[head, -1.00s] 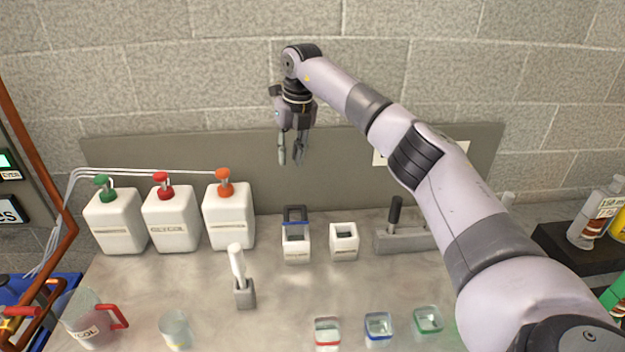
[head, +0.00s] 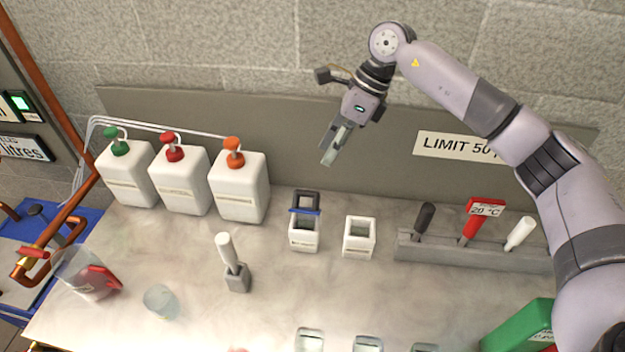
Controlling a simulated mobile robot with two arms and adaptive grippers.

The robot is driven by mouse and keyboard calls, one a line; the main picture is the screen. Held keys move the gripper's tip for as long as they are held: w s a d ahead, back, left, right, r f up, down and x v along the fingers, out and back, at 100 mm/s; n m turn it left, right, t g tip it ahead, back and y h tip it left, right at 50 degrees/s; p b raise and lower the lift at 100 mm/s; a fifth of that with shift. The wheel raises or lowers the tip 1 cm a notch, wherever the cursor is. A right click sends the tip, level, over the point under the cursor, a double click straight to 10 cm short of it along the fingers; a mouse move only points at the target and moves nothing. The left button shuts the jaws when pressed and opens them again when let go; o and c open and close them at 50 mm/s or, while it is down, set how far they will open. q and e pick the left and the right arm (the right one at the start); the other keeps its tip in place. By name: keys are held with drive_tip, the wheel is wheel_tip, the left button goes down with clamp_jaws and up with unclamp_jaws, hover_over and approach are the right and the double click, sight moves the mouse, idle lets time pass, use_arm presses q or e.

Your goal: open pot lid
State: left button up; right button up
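A small white pot (head: 304,241) stands mid-counter. A dark, blue-edged frame (head: 305,204) rises at its top; it looks like a raised lid, but I cannot be sure. A second white pot (head: 358,243) stands just right of it, its top looking open. My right gripper (head: 330,156) hangs in the air in front of the grey back panel, above and apart from both pots. Its fingers point down and left and are seen nearly edge-on, so their gap is unclear. Nothing shows held in them. My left gripper is out of view.
Three white pump bottles (head: 182,183) stand at the back left. A white-handled tool in a grey holder (head: 237,280) stands left of the pots. A grey rack (head: 470,250) with several handles is at right. A green object (head: 520,328) lies front right.

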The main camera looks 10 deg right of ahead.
drive_tip(key=p, duration=0.2)
hover_over(308, 192)
drive_tip(key=d, duration=0.3)
drive_tip(key=f, duration=0.6)
drive_tip(key=shift+w+a+f, duration=0.1)
drive_tip(key=shift+a+f, duration=0.15)
drive_tip(key=shift+f, duration=0.15)
drive_tip(key=shift+p+x, duration=0.4)
drive_tip(key=shift+x, duration=0.85)
drive_tip(key=shift+a+f, duration=0.15)
drive_tip(key=shift+f, duration=0.15)
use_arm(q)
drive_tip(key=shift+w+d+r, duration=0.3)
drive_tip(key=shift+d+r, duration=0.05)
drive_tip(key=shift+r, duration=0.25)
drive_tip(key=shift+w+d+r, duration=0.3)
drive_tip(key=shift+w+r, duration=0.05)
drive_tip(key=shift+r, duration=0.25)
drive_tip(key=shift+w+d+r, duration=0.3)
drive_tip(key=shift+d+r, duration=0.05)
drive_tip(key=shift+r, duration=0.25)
use_arm(e)
drive_tip(key=shift+a+f, duration=0.1)
drive_tip(key=shift+f, duration=0.25)
drive_tip(key=shift+c, duration=0.4)
drive_tip(key=c, duration=0.6)
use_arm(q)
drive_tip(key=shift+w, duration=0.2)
use_arm(e)
clamp_jaws()
